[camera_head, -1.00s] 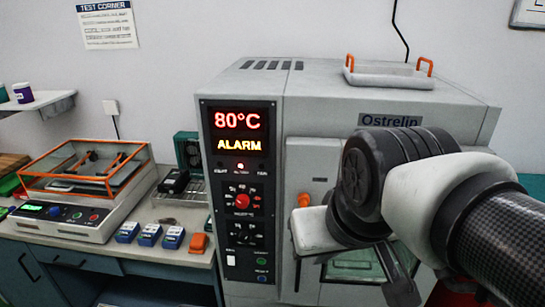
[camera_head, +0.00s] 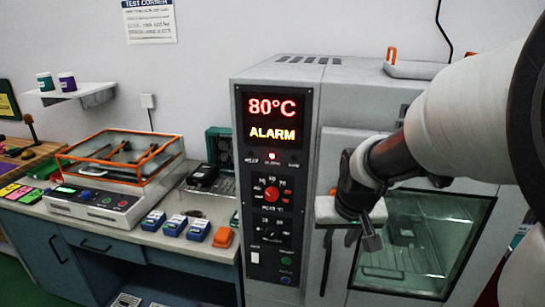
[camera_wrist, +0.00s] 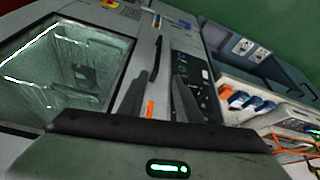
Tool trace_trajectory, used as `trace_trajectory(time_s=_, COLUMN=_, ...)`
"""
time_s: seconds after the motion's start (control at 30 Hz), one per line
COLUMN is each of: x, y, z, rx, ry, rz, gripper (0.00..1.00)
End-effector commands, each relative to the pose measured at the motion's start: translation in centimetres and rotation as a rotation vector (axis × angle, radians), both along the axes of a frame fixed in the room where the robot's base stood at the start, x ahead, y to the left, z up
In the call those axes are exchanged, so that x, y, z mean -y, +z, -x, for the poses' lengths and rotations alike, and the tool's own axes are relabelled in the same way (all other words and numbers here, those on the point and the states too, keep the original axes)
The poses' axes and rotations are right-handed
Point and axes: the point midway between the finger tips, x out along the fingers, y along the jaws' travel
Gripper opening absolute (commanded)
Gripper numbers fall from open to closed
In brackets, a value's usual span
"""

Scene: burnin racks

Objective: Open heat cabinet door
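The heat cabinet (camera_head: 335,85) is a large light-grey box with a lit panel (camera_head: 272,120) reading 80°C and ALARM. Its door (camera_head: 342,290), with a greenish glass window (camera_head: 420,245), looks shut. A dark vertical handle (camera_head: 325,265) is on the door's left side, beside the panel; its upper part is hidden by my gripper. My gripper (camera_head: 370,235) is in front of the door by the handle. In the wrist view its two dark fingers (camera_wrist: 160,98) are apart with nothing clearly between them. The window (camera_wrist: 65,65) also shows there, left of the fingers.
A bench (camera_head: 185,235) left of the cabinet holds an orange-framed clear-lidded device (camera_head: 115,160), several blue boxes (camera_head: 175,225) and an orange item (camera_head: 223,237). A tray with orange handles (camera_head: 425,68) sits on the cabinet top. A shelf (camera_head: 85,95) with cups is on the wall.

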Motion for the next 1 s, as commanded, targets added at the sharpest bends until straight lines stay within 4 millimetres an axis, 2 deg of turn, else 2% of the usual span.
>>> trace_trajectory(time_s=0.03, x=0.5, y=-1.8, z=-0.9, rx=-0.009, ry=-0.005, rz=-0.005, gripper=0.31)
trace_trajectory(time_s=0.1, x=0.9, y=-2.8, z=-1.7, rx=-0.008, ry=-0.007, rz=-0.008, gripper=0.31)
trace_trajectory(time_s=0.33, x=1.2, y=-4.7, z=-2.8, rx=-0.010, ry=-0.006, rz=-0.011, gripper=0.31)
trace_trajectory(time_s=0.43, x=1.2, y=-6.2, z=-3.3, rx=-0.011, ry=-0.005, rz=-0.012, gripper=0.31)
trace_trajectory(time_s=1.0, x=1.5, y=-17.2, z=-7.8, rx=-0.010, ry=-0.005, rz=-0.010, gripper=0.31)
